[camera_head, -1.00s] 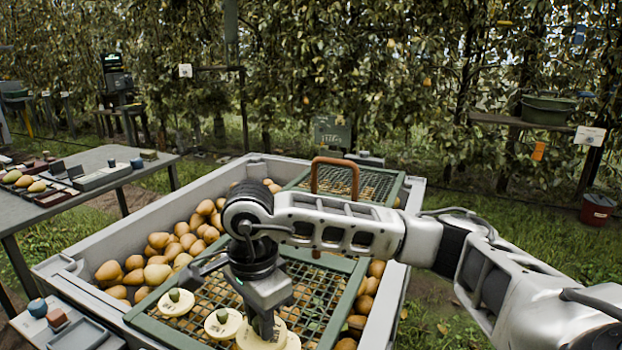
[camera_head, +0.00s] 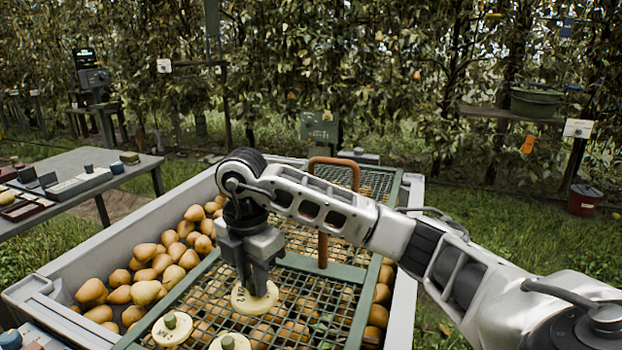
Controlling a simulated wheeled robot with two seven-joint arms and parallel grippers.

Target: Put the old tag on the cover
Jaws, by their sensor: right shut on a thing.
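My right gripper (camera_head: 257,287) points down over the mesh cover and is shut on a cream round tag (camera_head: 254,299) with dark marks. The tag is at the mesh; I cannot tell whether it touches it. Two more cream tags with green knobs, one at the left (camera_head: 172,329) and one at the front (camera_head: 229,343), lie on the cover's near part. The green-framed mesh cover (camera_head: 289,262) lies over the pears in the large grey bin, with a brown handle (camera_head: 322,250) standing up. My left gripper is not in view.
Pears (camera_head: 146,291) fill the uncovered left part of the grey bin (camera_head: 62,268). A grey table (camera_head: 140,167) with small blocks and trays stands at the left. A green tub (camera_head: 537,103) sits on a shelf at the right, above a red bucket (camera_head: 584,199).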

